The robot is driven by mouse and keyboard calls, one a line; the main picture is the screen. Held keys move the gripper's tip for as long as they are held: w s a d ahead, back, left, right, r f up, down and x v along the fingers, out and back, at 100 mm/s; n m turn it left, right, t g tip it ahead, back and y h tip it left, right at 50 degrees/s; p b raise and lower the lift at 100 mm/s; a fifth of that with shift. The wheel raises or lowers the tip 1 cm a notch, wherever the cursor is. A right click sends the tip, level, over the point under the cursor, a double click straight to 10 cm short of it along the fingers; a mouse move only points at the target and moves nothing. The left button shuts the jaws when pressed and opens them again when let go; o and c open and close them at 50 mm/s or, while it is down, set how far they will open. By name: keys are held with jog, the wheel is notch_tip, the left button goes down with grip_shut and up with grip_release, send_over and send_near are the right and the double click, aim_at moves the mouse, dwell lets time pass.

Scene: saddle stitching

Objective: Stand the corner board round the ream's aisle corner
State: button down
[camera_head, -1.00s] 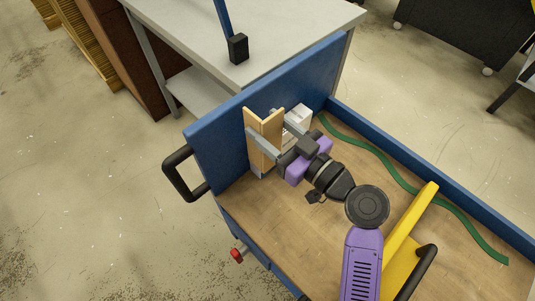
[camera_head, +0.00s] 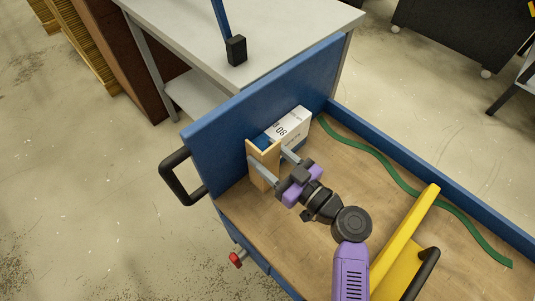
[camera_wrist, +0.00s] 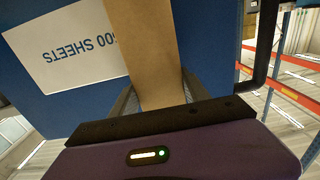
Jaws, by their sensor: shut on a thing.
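The corner board (camera_head: 259,178) is a tan, L-shaped strip standing roughly upright at the left end of the ream. The ream (camera_head: 291,126) is a white and blue pack lying on the cart deck against the blue end panel. My gripper (camera_head: 269,163) is shut on the board, with a finger on either side. In the wrist view the board (camera_wrist: 148,45) runs up from between the fingers, beside the ream's white "500 SHEETS" label (camera_wrist: 66,50). The board hides the ream's near left corner, and I cannot tell whether they touch.
The blue end panel (camera_head: 215,135) rises behind the ream, with a black handle (camera_head: 178,180) outside it. A green strap (camera_head: 385,163) lies along the deck. A yellow piece (camera_head: 408,232) stands at the right. Bare wooden deck (camera_head: 250,215) lies in front.

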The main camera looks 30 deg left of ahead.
jog(key=shift+f+b, duration=0.75)
jog(key=shift+b, duration=0.3)
jog(key=c, duration=0.5)
grip_release()
jog(key=shift+d+f, duration=0.1)
jog(key=shift+f, duration=0.05)
jog(key=shift+r+p, duration=0.6)
jog(key=shift+p, duration=0.4)
jog(key=shift+d+r, duration=0.1)
jog(key=shift+d, duration=0.15)
jog(key=b+v, duration=0.1)
jog(key=v, duration=1)
jog(key=shift+s+d+r, duration=0.1)
jog(key=shift+d+r, duration=0.05)
jog(key=shift+r, duration=0.05)
